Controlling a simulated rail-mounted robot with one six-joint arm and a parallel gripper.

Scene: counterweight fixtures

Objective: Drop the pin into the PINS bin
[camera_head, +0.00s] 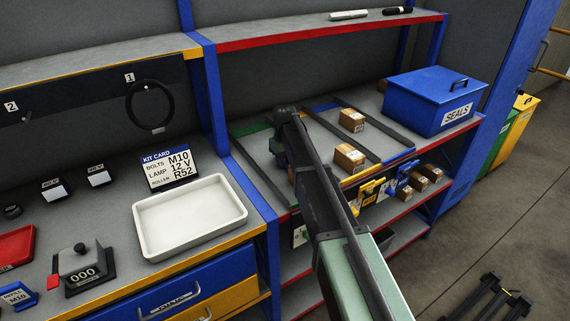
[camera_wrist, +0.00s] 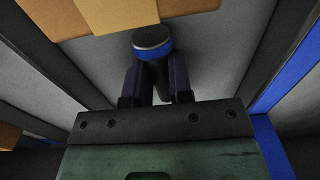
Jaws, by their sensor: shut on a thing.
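In the wrist view my gripper (camera_wrist: 155,72) is shut on a dark round pin (camera_wrist: 154,42) with a blue band and a grey flat end. The pin sticks out past the fingertips, toward a brown box. In the head view my arm reaches over the right-hand shelf and hides the pin and most of my gripper. I see no bin whose label reads PINS in either view.
Brown boxes (camera_head: 350,158) stand in lanes between dark dividers (camera_head: 345,135) on the shelf. A blue SEALS box (camera_head: 434,100) stands at the right. A white tray (camera_head: 240,217) and a kit card (camera_head: 170,167) are on the left bench.

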